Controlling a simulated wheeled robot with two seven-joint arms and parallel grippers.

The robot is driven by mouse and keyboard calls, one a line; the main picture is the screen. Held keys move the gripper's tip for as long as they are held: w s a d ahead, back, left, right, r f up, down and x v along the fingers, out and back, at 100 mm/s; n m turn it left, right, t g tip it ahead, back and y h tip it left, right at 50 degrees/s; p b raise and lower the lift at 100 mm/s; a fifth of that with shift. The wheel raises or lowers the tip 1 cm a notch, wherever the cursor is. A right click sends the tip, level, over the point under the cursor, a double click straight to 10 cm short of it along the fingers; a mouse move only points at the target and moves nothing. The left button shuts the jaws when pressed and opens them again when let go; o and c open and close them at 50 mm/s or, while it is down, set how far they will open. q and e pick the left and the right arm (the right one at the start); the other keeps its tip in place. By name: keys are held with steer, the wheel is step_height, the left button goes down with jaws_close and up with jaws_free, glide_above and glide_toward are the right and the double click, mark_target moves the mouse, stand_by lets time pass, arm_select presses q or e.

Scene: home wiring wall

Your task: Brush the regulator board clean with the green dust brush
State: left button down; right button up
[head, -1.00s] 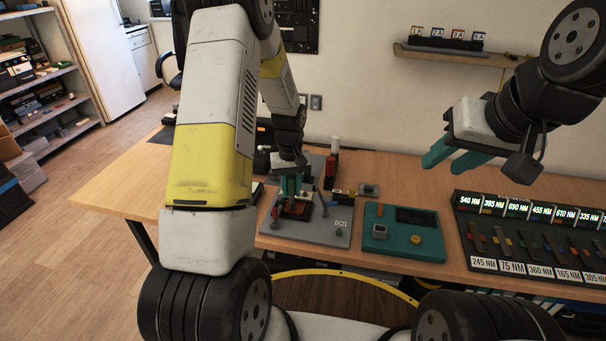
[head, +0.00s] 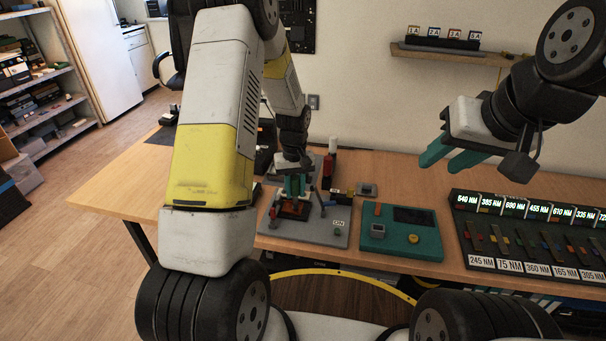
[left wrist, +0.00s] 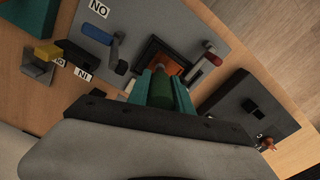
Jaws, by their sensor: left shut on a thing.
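My left gripper (head: 294,185) is shut on the green dust brush (left wrist: 161,90), whose handle shows between the teal fingers in the left wrist view. The regulator board (head: 293,208) is a small orange-brown square in a dark frame on a grey fixture plate (head: 315,234). It also shows in the left wrist view (left wrist: 163,58), just beyond the brush. The gripper is over the board; the bristles are hidden, so I cannot tell whether they touch it. My right gripper (head: 453,155) is open and empty, raised above the table at the right.
A teal box (head: 400,240) lies to the right, and a black labelled rack (head: 530,240) stands further right. A wall shelf (head: 450,53) is above. The table's left part (head: 140,195) is clear.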

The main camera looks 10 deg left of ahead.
arm_select(q)
steer(key=shift+a, duration=0.1)
steer(key=shift+a, duration=0.85)
steer(key=shift+r, duration=0.1)
step_height(320, 180, up, 8)
stand_by(0.7)
steer(key=s+d+f+m, duration=0.1)
steer(key=s+f+m, duration=0.3)
steer(key=s, duration=0.1)
steer(key=shift+d, duration=0.4)
stand_by(0.3)
